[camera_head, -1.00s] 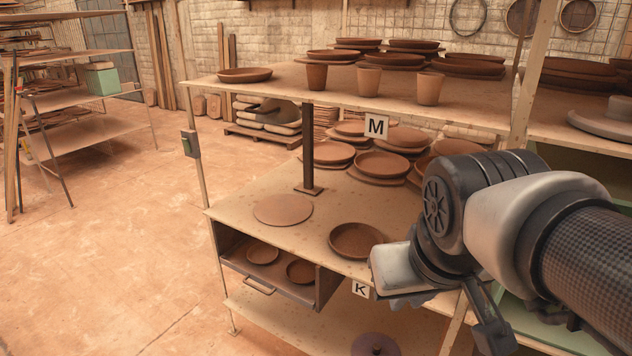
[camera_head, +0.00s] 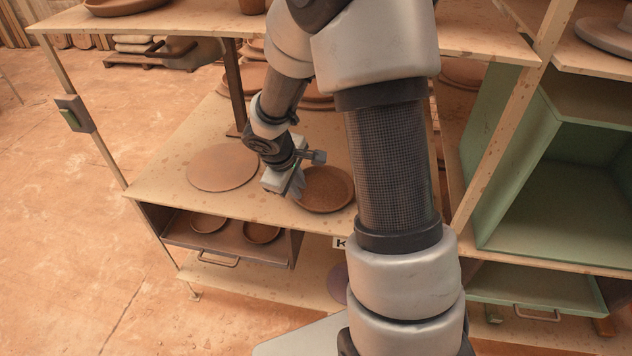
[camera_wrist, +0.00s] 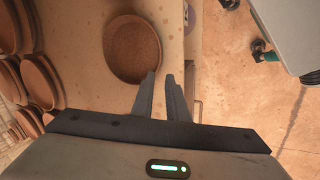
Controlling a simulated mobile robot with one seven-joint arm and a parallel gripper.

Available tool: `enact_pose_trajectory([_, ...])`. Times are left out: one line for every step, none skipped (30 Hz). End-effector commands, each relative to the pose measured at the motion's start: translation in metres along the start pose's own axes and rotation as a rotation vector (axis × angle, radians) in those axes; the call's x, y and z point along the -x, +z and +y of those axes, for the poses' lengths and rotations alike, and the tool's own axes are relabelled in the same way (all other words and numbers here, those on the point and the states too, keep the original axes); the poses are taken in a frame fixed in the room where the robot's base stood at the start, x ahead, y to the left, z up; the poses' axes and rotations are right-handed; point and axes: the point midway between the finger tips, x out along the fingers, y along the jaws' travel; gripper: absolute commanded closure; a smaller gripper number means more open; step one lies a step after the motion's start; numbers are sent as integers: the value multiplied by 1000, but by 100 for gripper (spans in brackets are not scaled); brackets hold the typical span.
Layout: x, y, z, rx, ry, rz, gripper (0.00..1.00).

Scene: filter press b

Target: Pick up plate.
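A round brown plate (camera_head: 327,189) with a raised rim lies flat on the wooden shelf board near its front edge. It also shows in the wrist view (camera_wrist: 133,48), upper middle. My gripper (camera_head: 297,192) is at the plate's left side in the head view, pointing down. In the wrist view my gripper (camera_wrist: 161,74) has a narrow gap between its fingers, with nothing seen in it. One fingertip overlaps the plate's rim in the picture; I cannot tell whether they touch.
A flat round disc (camera_head: 222,167) lies left of the plate. Below is an open drawer (camera_head: 175,230) with two small dishes. A post (camera_head: 236,95) stands behind. More plates (camera_wrist: 22,75) lie along the wrist view's left. A green cabinet (camera_head: 560,215) is at right.

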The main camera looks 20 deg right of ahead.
Motion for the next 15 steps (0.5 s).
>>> enact_pose_trajectory([-14,1,-2,1,-4,-4,86])
enact_pose_trajectory([-21,1,-2,1,-4,-4,86])
enact_pose_trajectory([-30,1,-2,1,-4,-4,86])
enact_pose_trajectory([-37,1,-2,0,-4,-4,86])
enact_pose_trajectory([-43,1,-2,1,-3,-3,86])
enact_pose_trajectory([-52,1,-2,1,-4,-4,86])
enact_pose_trajectory([-58,1,-2,1,-3,-4,86])
enact_pose_trajectory([-64,1,-2,1,-3,-4,86])
enact_pose_trajectory([-72,0,-2,0,-3,-2,86])
enact_pose_trajectory([-77,1,-2,1,-3,-3,86])
enact_pose_trajectory([-81,1,-1,0,-2,-3,86])
enact_pose_trajectory([-87,1,-1,0,-2,-3,86])
enact_pose_trajectory([-90,1,-1,-1,-1,-2,86])
enact_pose_trajectory([-92,0,0,0,-1,-1,86])
enact_pose_trajectory([-95,0,0,-1,0,-1,86])
